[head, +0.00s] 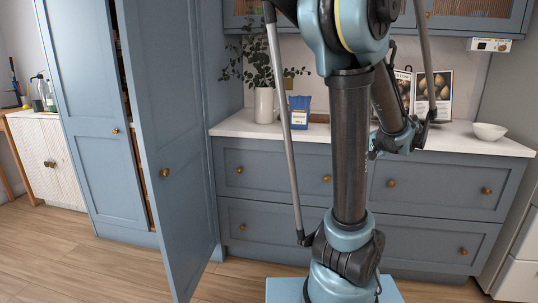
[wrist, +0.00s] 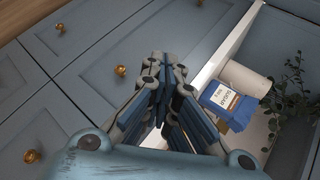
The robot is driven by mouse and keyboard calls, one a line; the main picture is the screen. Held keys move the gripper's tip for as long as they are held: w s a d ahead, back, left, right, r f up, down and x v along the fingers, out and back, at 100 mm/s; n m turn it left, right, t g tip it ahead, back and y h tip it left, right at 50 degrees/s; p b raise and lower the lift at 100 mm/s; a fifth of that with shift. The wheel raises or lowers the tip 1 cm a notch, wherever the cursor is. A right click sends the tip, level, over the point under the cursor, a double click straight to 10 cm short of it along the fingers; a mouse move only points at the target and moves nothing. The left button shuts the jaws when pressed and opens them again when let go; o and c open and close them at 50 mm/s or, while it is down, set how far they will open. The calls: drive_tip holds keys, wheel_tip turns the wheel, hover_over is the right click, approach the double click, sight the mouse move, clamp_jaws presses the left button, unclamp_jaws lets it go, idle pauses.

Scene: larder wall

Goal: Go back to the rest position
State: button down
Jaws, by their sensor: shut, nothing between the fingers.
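My gripper (wrist: 168,64) shows in the wrist view with its dark jointed fingers drawn together and nothing between them. It hangs in the air in front of the blue drawer fronts (wrist: 75,80), apart from the worktop. In the head view my arm stands bent, its upper part folded down towards the worktop (head: 310,135).
A tall cupboard door (head: 172,120) stands open at the left, reaching into the room. A white vase (head: 265,106) with leafy branches, an open picture book (head: 441,92) and a white bowl (head: 490,131) stand on the worktop. The floor (head: 120,270) at the left front is clear.

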drive_tip(key=s+a+f+n+g+h, duration=0.1)
drive_tip(key=s+a+f, duration=0.1)
drive_tip(key=s+a, duration=0.15)
drive_tip(key=s+a+f+n+g, duration=0.1)
drive_tip(key=s+a+f+g, duration=0.1)
drive_tip(key=a, duration=0.2)
drive_tip(key=s+a+f+n+g+h, duration=0.1)
drive_tip(key=s+f+n+h, duration=0.2)
drive_tip(key=s, duration=0.5)
drive_tip(key=s+a+f+n+g+h, duration=0.1)
drive_tip(key=s+a+f+n+h, duration=0.1)
drive_tip(key=s+f, duration=0.4)
drive_tip(key=shift+s+f+n+g+h, duration=0.2)
drive_tip(key=shift+s+n+g+h, duration=0.2)
drive_tip(key=shift+s+n+h, duration=0.55)
drive_tip(key=shift+s+a, duration=0.1)
drive_tip(key=shift+s, duration=0.05)
